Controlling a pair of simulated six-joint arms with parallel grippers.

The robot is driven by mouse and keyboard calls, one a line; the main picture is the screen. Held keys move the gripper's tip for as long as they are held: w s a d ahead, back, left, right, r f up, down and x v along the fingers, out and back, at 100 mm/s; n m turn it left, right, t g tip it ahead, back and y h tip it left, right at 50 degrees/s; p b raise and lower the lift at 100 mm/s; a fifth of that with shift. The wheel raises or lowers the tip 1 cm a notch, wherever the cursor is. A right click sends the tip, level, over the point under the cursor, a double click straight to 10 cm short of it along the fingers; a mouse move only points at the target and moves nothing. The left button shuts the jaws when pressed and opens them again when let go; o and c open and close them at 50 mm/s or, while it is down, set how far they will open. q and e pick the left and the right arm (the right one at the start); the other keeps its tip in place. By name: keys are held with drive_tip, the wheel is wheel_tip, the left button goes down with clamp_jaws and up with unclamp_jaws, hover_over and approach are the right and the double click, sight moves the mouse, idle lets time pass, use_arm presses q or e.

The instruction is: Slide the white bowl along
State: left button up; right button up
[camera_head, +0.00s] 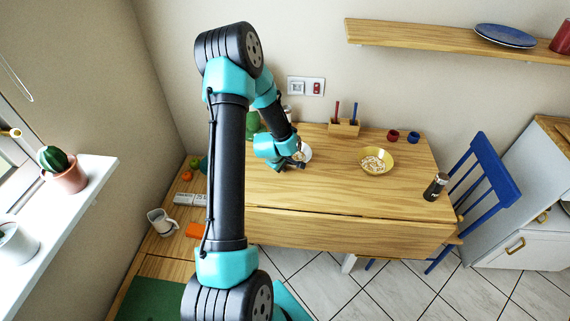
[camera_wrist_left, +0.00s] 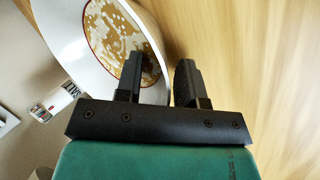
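The white bowl (camera_head: 307,153) stands on the wooden table, partly hidden behind my left gripper (camera_head: 297,163) in the head view. In the left wrist view the white bowl (camera_wrist_left: 70,38) fills the upper left, with a brown-and-cream mottled inside. My left gripper (camera_wrist_left: 160,82) is open at its rim: one finger overlaps the inside of the bowl and the other is outside, over bare wood. A gap shows between the fingers, and I cannot tell whether either touches the rim. My right gripper is not in view.
The table (camera_head: 330,192) is clear in front and to the right of the white bowl. A yellow bowl (camera_head: 376,161) stands to the right, a dark grinder (camera_head: 435,187) near the right edge. A wooden holder (camera_head: 344,128) and red and blue cups stand behind.

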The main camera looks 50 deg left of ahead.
use_arm(q)
clamp_jaws()
drive_tip(key=shift+d, duration=0.1)
idle(0.3)
